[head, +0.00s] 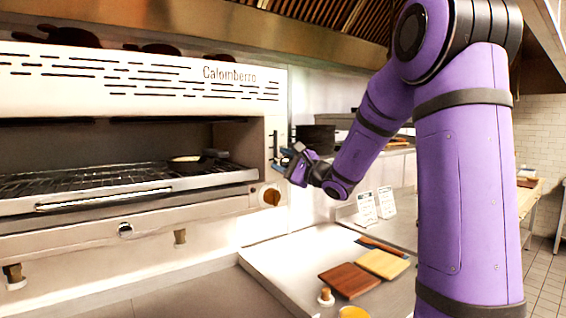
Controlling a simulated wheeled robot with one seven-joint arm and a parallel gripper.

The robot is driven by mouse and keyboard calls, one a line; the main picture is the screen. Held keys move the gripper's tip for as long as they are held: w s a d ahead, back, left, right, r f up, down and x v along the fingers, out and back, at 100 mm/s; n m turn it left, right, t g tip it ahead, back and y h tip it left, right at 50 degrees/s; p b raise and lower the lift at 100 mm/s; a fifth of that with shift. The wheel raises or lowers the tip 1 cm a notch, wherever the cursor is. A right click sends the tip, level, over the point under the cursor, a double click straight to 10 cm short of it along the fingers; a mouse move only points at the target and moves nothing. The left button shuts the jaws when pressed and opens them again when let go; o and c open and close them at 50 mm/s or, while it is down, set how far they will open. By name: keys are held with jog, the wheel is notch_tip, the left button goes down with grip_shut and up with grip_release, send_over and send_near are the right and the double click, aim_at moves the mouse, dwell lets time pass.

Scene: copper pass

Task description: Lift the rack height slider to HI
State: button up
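The grill (225,205) labelled "Calomberro" stands at the left with its front open. A narrow dark vertical slot (275,140), which looks like the rack height slider's track, is on its right front panel. The slider's handle is too small or hidden to make out, and so is any HI mark. My gripper (281,160) is right in front of the lower part of this slot. Its two fingertips look spread apart, one above the other, with nothing clearly between them. I cannot tell whether they touch the slider.
An orange-brown knob (271,196) sits just below my gripper. The wire rack (100,182) holds a small pan (190,158).

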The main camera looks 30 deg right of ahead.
grip_shut()
notch_tip(320, 180, up, 8)
jog(key=shift+f, duration=0.1)
jog(key=o, duration=0.6)
grip_release()
jog(key=shift+c, duration=0.2)
jog(key=shift+f, duration=0.1)
jog(key=shift+s+f, duration=0.1)
jog(key=shift+s, duration=0.05)
jog(key=v, duration=1)
jog(key=shift+s, duration=0.25)
jog(key=shift+d, duration=0.1)
